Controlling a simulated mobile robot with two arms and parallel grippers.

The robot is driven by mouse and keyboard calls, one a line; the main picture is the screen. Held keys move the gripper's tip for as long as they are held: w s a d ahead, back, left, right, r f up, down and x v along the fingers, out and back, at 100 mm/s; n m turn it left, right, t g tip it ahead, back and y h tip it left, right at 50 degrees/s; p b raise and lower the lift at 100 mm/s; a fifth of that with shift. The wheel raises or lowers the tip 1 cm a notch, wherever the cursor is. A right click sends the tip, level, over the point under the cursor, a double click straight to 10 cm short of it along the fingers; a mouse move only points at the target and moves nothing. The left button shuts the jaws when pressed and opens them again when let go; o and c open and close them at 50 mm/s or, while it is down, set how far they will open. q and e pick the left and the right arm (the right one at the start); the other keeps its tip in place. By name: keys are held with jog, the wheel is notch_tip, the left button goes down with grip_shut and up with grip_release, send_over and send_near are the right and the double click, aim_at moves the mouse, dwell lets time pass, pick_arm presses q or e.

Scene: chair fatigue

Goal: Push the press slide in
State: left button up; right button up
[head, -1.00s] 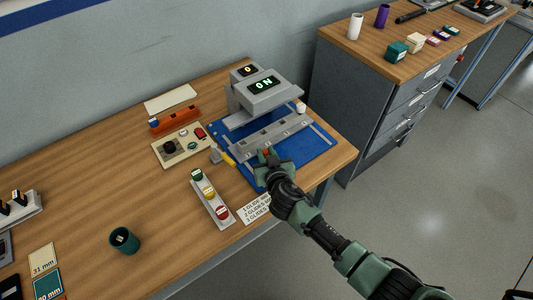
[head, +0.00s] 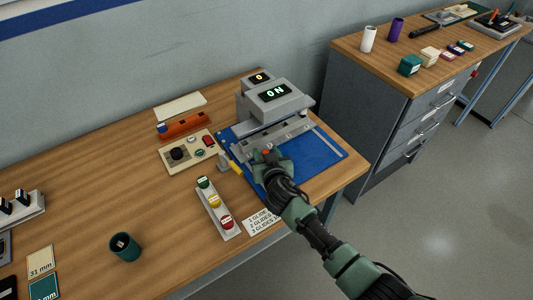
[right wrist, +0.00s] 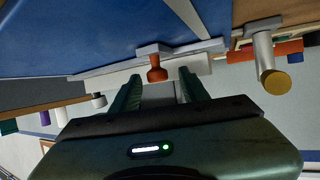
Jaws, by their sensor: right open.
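The press (head: 275,100) stands on a blue base plate (head: 318,158), and its display reads ON. The press slide (head: 285,134) is a grey bar under the press head, mostly in beneath it. Its orange-red knob (right wrist: 156,72) shows in the right wrist view. My right gripper (head: 268,158) is at the front of the slide. In the right wrist view its two open fingers (right wrist: 160,84) point at the slide, one on each side of the knob. I cannot tell whether the fingertips touch the bar. My left gripper is not in view.
A control panel (head: 188,152) with a black knob and buttons lies left of the press. A yellow-tipped lever (head: 235,167) is at the plate's left edge. A rack of coloured buttons (head: 216,208) and a card (head: 264,219) lie in front. The table's left middle is clear.

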jog(key=shift+v, duration=3.9)
